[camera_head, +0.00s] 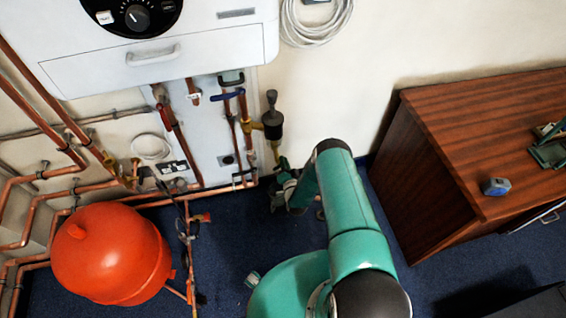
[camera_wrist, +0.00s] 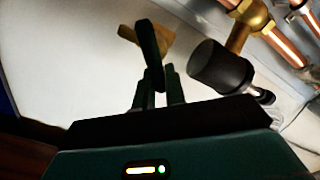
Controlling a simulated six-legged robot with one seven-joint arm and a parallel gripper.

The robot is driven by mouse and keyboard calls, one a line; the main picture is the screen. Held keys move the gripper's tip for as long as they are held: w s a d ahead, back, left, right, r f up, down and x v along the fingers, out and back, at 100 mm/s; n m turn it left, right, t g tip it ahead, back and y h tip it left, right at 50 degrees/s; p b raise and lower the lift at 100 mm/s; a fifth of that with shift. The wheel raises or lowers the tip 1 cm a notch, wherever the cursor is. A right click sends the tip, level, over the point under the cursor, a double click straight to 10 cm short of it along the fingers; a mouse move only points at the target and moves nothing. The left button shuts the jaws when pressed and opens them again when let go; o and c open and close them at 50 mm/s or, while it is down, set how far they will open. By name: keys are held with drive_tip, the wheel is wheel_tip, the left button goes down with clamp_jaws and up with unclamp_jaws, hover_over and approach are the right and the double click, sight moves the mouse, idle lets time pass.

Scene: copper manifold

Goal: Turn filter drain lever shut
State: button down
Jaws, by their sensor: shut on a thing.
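In the wrist view, the fingers of my gripper (camera_wrist: 158,92) are shut on a dark lever (camera_wrist: 149,42), which stands up beyond the fingertips. A tan brass-coloured piece (camera_wrist: 160,40) shows behind the lever. The dark cylindrical filter body (camera_wrist: 220,68) is to the right of the fingers, joined to a brass fitting (camera_wrist: 250,22). In the head view, the filter (camera_head: 272,122) hangs on the copper pipework below the boiler. My gripper (camera_head: 283,172) is below it, close to the wall; the lever cannot be made out there.
A white boiler (camera_head: 190,60) with copper pipes (camera_head: 185,140) fills the upper left. A red expansion vessel (camera_head: 110,253) stands at lower left. A wooden cabinet (camera_head: 430,190) stands to the right, with a blue tape measure (camera_head: 495,187) on top. Blue carpet (camera_head: 225,235) lies between them.

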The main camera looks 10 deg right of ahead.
drive_tip(key=m, duration=0.3)
drive_tip(key=shift+d+f+m, duration=0.3)
drive_tip(key=shift+f+m, duration=0.1)
drive_tip(key=m, duration=0.2)
drive_tip(key=f+m, duration=0.1)
drive_tip(key=m, duration=0.1)
drive_tip(key=shift+m, duration=0.4)
drive_tip(key=shift+f, duration=0.1)
drive_tip(key=c, duration=1.5)
unclamp_jaws()
drive_tip(key=shift+o, duration=0.2)
drive_tip(key=s, duration=1.4)
